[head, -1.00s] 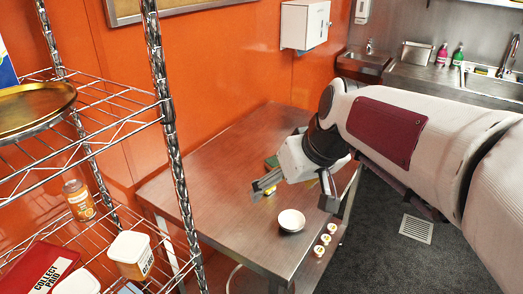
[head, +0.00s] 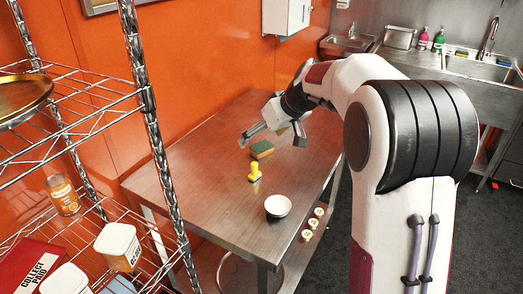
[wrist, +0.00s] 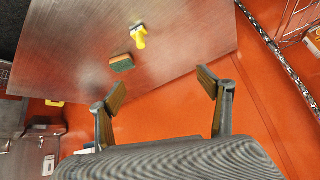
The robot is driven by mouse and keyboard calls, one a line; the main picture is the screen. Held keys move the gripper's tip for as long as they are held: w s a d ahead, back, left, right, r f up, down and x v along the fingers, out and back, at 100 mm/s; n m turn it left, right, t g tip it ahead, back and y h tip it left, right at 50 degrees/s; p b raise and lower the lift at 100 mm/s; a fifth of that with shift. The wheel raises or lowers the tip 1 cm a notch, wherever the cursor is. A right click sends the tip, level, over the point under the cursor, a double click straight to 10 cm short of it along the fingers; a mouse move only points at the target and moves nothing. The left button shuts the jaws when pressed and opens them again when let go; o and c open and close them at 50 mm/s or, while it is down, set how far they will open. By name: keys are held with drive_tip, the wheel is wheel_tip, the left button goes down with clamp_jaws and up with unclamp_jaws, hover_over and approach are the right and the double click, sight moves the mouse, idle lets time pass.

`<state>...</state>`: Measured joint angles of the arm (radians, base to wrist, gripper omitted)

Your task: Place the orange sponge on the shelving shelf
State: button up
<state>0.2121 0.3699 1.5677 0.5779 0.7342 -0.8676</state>
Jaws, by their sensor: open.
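The sponge (head: 262,150), orange-yellow with a green top layer, lies on the steel table (head: 190,180) toward its back edge. It also shows in the wrist view (wrist: 122,63), ahead of the fingers, green side visible. My gripper (head: 272,137) is open and empty, above the table just behind and above the sponge in the head view. In the wrist view my gripper's fingers (wrist: 160,90) are spread wide with nothing between them. The wire shelving (head: 95,135) stands at the left of the head view; a corner of it shows at the wrist view's upper right.
A yellow stamp-like object (head: 254,172) and a white bowl (head: 278,206) stand on the table near the sponge. On the shelving are a gold pan (head: 22,98), an orange jar (head: 62,195), a white tub (head: 118,246) and a red sign (head: 28,268). The table's left part is clear.

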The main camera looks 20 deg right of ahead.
drive_tip(key=w+d+f, duration=0.5)
drive_tip(key=w+f, duration=0.2)
drive_tip(key=w, duration=0.2)
drive_tip(key=n+t, duration=0.1)
drive_tip(key=t, duration=0.1)
approach(266, 150)
drive_tip(key=shift+w+a+f, duration=0.3)
drive_tip(key=shift+w+f, duration=0.05)
drive_tip(key=shift+w, duration=0.25)
drive_tip(key=shift+x, duration=1.3)
drive_tip(key=shift+f+g, duration=0.15)
drive_tip(key=shift+g, duration=0.15)
drive_tip(key=shift+d+x, duration=0.2)
drive_tip(key=shift+x, duration=2.3)
